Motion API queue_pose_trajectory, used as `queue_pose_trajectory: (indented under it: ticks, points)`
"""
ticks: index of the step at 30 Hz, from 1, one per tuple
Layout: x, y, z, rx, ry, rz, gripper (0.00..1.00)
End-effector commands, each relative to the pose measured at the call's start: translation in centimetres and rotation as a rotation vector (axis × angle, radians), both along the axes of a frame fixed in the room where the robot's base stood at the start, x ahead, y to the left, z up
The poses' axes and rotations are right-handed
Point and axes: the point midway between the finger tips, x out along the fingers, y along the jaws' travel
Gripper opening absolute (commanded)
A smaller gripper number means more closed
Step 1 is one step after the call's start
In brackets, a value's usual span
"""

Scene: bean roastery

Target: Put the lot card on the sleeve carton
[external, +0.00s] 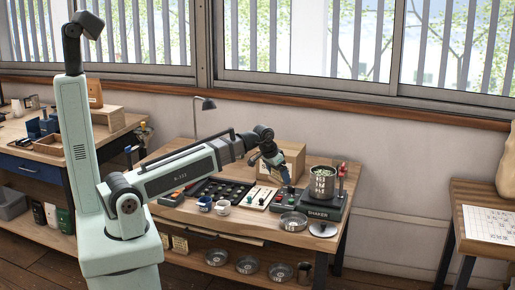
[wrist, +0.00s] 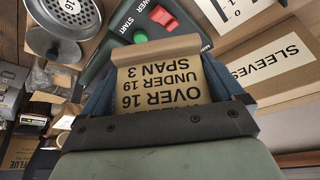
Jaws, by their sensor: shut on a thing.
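My gripper (external: 283,176) is over the back of the middle workbench, close in front of the sleeve carton. It is shut on the lot card (wrist: 168,84), a tan card printed "OVER 16 UNDER 19 SPAN 3" with a folded top edge. In the wrist view the blue fingers flank the card. The card is hard to make out in the external view.
The shaker base (external: 318,211) with a perforated cylinder (external: 322,182) stands right of the gripper.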

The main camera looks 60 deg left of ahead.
Motion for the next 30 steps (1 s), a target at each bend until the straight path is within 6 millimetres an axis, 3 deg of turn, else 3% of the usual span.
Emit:
queue_pose_trajectory:
  ticks: [1, 12, 21, 27, 30]
  points:
    - [1.1, 2.0, 0.6, 0.000, -0.001, 0.027, 0.65]
    - [7.5, 15.8, 5.8, 0.000, 0.000, 0.203, 0.65]
    - [14.1, 26.0, 10.6, 0.000, 0.000, 0.353, 0.65]
    - [17.3, 29.1, 12.3, 0.000, 0.002, 0.476, 0.65]
    - [17.5, 29.5, 12.3, 0.000, 0.002, 0.551, 0.65]
